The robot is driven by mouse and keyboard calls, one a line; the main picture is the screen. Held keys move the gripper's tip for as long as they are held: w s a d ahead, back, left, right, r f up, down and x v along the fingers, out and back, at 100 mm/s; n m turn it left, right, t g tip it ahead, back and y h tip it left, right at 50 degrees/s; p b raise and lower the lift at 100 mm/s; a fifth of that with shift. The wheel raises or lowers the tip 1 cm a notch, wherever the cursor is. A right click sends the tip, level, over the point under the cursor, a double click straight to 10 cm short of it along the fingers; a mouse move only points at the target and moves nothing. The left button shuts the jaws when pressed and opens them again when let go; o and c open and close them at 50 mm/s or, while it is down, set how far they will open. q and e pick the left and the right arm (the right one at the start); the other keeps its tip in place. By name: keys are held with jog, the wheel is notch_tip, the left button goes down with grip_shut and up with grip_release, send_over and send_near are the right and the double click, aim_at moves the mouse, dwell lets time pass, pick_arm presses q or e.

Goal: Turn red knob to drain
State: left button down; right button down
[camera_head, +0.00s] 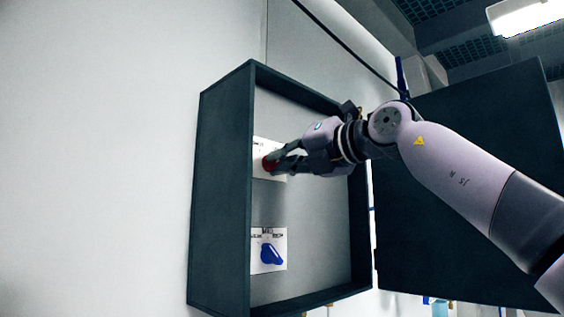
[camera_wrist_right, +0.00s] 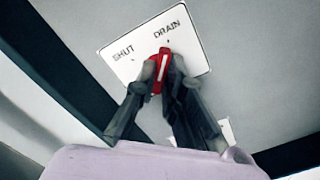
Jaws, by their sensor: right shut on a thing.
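The red knob (camera_head: 268,163) sits on the upper white label plate (camera_head: 262,147) inside an open dark cabinet. In the right wrist view the red knob (camera_wrist_right: 161,68) has a white pointer line, and its plate (camera_wrist_right: 116,62) reads SHUT at left and DRAIN at right. The pointer is close to upright in that view, its upper end leaning slightly toward the DRAIN side. My right gripper (camera_head: 277,162) is shut on the red knob; its fingers (camera_wrist_right: 160,76) lie on either side of it. My left gripper is not in view.
A blue knob (camera_head: 271,253) sits on a lower white plate (camera_head: 257,236) in the same cabinet (camera_head: 220,190). The dark cabinet door (camera_head: 460,200) stands open at right, behind my right arm. The cabinet's side walls and rim surround the knobs.

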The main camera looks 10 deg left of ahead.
jog(key=shift+m, duration=0.5)
jog(key=c, duration=1.7)
grip_release()
jog(key=shift+d, duration=0.1)
jog(key=v, duration=1.2)
